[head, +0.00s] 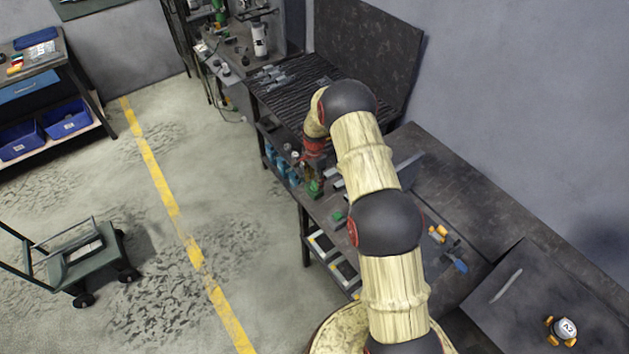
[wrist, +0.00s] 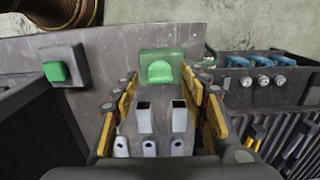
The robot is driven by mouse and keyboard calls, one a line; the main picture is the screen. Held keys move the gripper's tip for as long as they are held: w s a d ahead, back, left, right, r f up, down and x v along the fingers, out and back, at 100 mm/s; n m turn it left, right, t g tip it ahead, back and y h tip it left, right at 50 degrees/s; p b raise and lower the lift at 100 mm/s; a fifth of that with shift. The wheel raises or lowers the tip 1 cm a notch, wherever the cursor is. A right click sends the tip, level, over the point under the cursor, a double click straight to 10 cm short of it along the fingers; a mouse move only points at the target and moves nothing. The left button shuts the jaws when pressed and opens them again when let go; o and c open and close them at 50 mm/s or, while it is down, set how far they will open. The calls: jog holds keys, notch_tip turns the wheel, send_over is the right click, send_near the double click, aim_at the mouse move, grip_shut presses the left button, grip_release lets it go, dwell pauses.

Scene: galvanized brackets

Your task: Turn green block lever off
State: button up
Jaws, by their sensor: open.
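The green block (wrist: 161,66) sits at the edge of the grey bench in the wrist view. A rounded, lighter green part stands on its face; I cannot tell whether this is the lever or how it is set. My gripper (wrist: 160,86) is open, its yellow-sided fingers at either side of the picture's middle, with the block between and just beyond the tips. No contact is visible. In the head view my gripper hangs over the bench edge, close to a green piece (head: 315,188); its fingers are too small there to tell apart.
A grey box with a green square button (wrist: 55,72) is left of the block. Upright galvanized brackets (wrist: 145,118) stand between my fingers, nearer me. Blue parts with round metal knobs (wrist: 262,80) are at right, beside a dark ribbed surface (wrist: 290,140). The floor (head: 230,240) left of the bench is open.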

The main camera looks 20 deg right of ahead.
jog(key=shift+f, duration=0.25)
jog(key=shift+c, duration=0.5)
grip_shut()
